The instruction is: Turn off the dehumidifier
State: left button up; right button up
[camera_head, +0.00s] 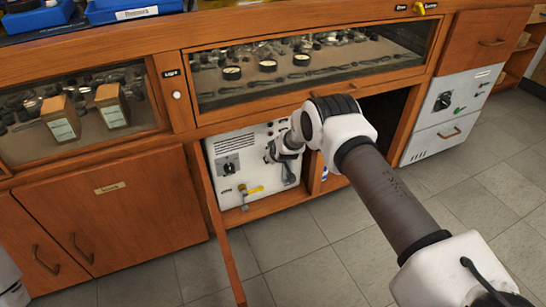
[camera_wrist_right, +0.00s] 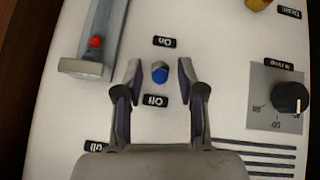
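A white control panel (camera_head: 240,168), likely the dehumidifier, sits in the open cabinet bay in the head view. In the right wrist view a small blue-tipped switch (camera_wrist_right: 159,72) stands on it between an "On" label (camera_wrist_right: 163,41) and an "Off" label (camera_wrist_right: 155,100), both upside down. I cannot tell which way the switch is set. My right gripper (camera_wrist_right: 160,75) is open, one finger either side of the blue tip, with gaps on both sides. In the head view this gripper (camera_head: 274,152) is at the panel's right part, partly hidden by its wrist. My left gripper is not in view.
A red-tipped part (camera_wrist_right: 95,42) on a metal bracket is left of the gripper. A black knob (camera_wrist_right: 290,97) is at right. An open wooden door (camera_head: 222,240) stands left of the bay. Another white unit (camera_head: 450,110) is farther right. The floor is clear.

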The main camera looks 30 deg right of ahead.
jog(key=v, duration=1.2)
jog(key=shift+f, duration=0.1)
